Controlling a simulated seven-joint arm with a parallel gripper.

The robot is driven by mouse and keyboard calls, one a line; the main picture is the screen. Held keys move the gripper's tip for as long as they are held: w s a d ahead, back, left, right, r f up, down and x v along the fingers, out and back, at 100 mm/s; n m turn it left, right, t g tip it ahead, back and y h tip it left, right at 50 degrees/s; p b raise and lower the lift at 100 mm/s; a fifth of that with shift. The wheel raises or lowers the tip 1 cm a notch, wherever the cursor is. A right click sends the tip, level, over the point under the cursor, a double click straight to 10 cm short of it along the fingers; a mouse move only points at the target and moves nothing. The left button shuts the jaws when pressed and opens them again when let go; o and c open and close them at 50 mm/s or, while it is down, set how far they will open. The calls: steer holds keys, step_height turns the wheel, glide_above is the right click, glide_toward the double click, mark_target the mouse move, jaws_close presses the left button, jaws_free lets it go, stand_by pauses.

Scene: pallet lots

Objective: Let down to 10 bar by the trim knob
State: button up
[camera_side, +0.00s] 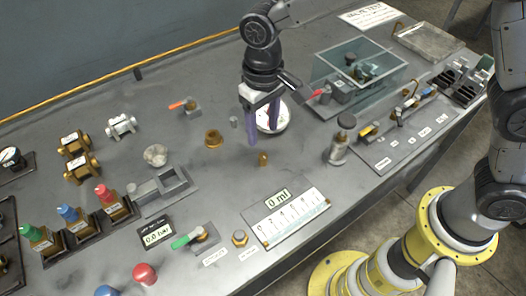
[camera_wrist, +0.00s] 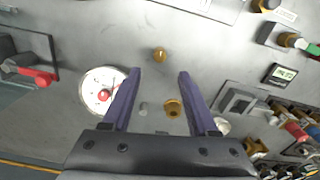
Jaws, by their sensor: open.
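A small brass knob (camera_side: 263,159), probably the trim knob, stands on the grey bench and also shows in the wrist view (camera_wrist: 160,55). A round white dial gauge (camera_side: 283,117) with a red centre lies behind my fingers; in the wrist view (camera_wrist: 98,78) it is left of them. Its reading is too small to make out. My gripper (camera_side: 264,142) points down with purple fingers spread and nothing between the tips. In the wrist view my gripper (camera_wrist: 160,72) has the brass knob just beyond and between its fingertips, apart from them.
A brass ring fitting (camera_side: 213,138) and a small grey peg (camera_side: 234,122) stand near the gauge. A steel cylinder (camera_side: 338,150) and a clear box (camera_side: 360,70) are to the right. A green-handled valve (camera_side: 198,237) and scale plate (camera_side: 290,215) are in front.

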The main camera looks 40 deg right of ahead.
mark_target(263, 156)
step_height(263, 156, down, 9)
steer(key=shift+f, duration=0.1)
stand_by(0.4)
jaws_close()
